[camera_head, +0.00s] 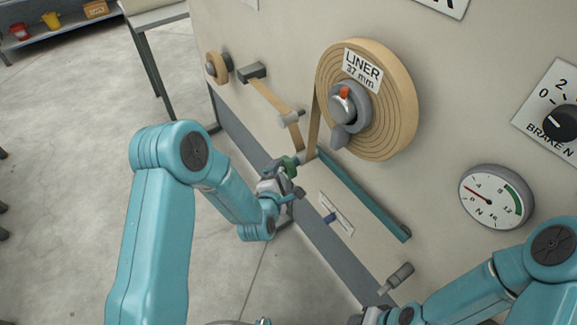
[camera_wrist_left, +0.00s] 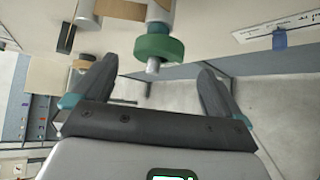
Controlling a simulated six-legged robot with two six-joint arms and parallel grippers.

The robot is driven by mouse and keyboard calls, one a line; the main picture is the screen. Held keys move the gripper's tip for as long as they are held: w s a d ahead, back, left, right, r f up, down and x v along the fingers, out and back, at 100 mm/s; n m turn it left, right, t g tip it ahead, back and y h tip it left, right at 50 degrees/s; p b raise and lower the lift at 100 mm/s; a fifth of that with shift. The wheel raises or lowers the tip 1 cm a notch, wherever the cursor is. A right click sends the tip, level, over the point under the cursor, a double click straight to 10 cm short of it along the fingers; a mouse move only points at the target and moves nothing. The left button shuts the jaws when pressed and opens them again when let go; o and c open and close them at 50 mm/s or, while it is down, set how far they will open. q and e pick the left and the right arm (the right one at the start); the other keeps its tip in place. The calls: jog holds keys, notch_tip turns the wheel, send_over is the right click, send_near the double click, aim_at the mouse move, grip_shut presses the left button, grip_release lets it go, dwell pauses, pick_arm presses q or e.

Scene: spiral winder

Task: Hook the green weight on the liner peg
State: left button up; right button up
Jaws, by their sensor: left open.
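The green weight (camera_head: 287,165) is a thick ring beside the lower end of the liner strip. In the left wrist view the green weight (camera_wrist_left: 160,48) sits around a silver peg (camera_wrist_left: 153,66), whose tip sticks out through it. A larger grey cylinder (camera_wrist_left: 160,13) lies behind it. My left gripper (camera_head: 280,181) is right by the weight. Its fingers in the left wrist view (camera_wrist_left: 157,70) are apart, one on either side of the peg tip, and do not visibly touch the weight. My right gripper (camera_head: 368,315) is partly cut off at the bottom edge, its fingers unclear.
The liner roll (camera_head: 396,110) is mounted on the pale machine panel. A smaller roll (camera_head: 216,67) and a teal bar (camera_head: 365,196) are also on the panel. A gauge (camera_head: 497,197) and brake knob (camera_head: 562,122) are at right. Open floor lies left.

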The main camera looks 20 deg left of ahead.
aim_at(287, 169)
pick_arm(q)
jog(key=x, duration=0.7)
jog(key=shift+w+f+p, duration=0.15)
jog(key=shift+w+p, duration=0.2)
jog(key=shift+p, duration=0.05)
jog(key=c, duration=1.7)
jog(key=shift+a, duration=0.1)
